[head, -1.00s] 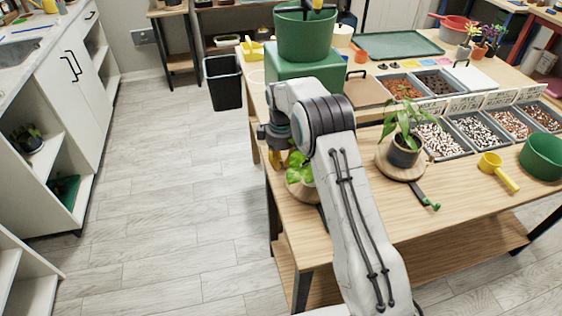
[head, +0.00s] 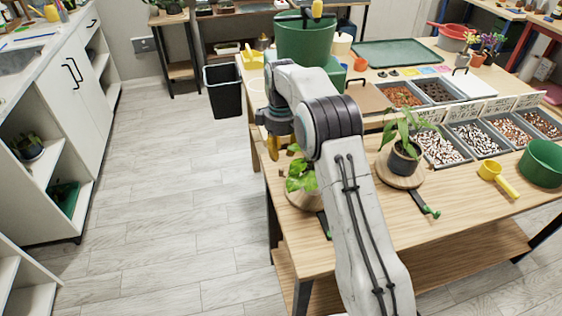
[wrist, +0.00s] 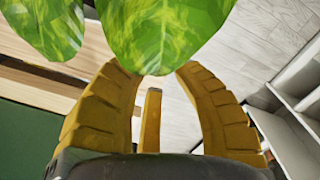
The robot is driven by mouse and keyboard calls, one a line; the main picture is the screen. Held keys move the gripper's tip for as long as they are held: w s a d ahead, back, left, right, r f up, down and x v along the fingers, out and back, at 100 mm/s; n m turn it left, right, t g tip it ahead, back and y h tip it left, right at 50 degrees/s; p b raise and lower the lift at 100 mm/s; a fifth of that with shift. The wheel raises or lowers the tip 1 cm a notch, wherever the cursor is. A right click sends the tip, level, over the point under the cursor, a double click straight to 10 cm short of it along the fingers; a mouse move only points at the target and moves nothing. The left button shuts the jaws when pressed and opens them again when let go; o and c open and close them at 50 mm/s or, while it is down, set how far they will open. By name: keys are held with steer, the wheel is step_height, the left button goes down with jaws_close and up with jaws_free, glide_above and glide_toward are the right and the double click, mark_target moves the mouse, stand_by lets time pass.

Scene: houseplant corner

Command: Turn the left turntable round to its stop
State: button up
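The left turntable (head: 303,202) is a round wooden disc near the table's left edge. A potted plant with broad light-green leaves (head: 300,182) stands on it, its pot mostly hidden. A dark lever (head: 324,224) shows at its front right, partly behind my arm. The right turntable (head: 385,172) bears a taller potted plant (head: 403,150) and has a lever with a green end (head: 432,212). My gripper (head: 272,152), with yellow fingers, is behind and left of the left plant. In the wrist view its fingers (wrist: 160,85) are apart and empty, with variegated leaves (wrist: 165,30) just beyond them.
Trays of pebbles (head: 478,137), a yellow scoop (head: 497,178) and a green pot (head: 541,160) are to the right. A large green pot (head: 305,42) stands behind my arm. A black bin (head: 226,95) is on the floor left of the table, where the floor is open.

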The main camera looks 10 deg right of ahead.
steer(key=shift+r, duration=2)
